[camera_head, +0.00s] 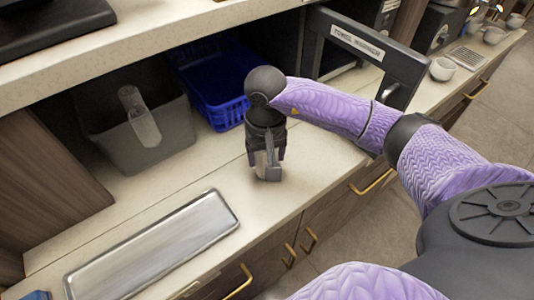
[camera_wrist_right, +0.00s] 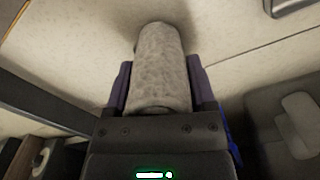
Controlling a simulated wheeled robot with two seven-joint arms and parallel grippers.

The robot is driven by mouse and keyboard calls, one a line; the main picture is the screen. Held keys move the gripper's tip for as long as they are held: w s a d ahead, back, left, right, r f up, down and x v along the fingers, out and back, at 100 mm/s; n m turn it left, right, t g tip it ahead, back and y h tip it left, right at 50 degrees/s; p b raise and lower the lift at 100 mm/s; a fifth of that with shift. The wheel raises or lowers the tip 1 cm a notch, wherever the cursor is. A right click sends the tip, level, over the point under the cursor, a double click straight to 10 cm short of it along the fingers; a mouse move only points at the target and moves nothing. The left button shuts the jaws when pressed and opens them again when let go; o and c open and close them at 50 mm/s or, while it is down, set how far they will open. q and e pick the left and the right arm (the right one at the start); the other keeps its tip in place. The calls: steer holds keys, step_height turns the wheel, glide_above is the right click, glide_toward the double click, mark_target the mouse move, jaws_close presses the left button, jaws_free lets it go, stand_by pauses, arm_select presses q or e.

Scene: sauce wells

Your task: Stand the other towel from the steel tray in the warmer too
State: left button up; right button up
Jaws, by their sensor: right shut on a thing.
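The steel tray (camera_head: 150,250) lies on the counter at the front left, and its surface is bare. My right gripper (camera_head: 267,168) points down over the counter, right of the tray, and is shut on a rolled pale grey towel (camera_wrist_right: 158,70). In the right wrist view the roll stands lengthwise between the two fingers of the gripper (camera_wrist_right: 160,85). In the head view the gripper mostly hides it. The towel warmer (camera_head: 362,42), with its name on a dark frame, is behind and right of the gripper; its inside is mostly hidden. My left gripper is not in view.
A blue basket (camera_head: 212,85) stands on the lower shelf behind the gripper. A grey bin with a scoop (camera_head: 145,122) stands left of it. A shelf (camera_head: 150,38) overhangs both. White cups (camera_head: 443,69) stand at the far right. Counter between tray and gripper is clear.

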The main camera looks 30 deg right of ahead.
steer(key=shift+f, duration=0.25)
steer(key=shift+f, duration=0.15)
steer(key=o, duration=1.2)
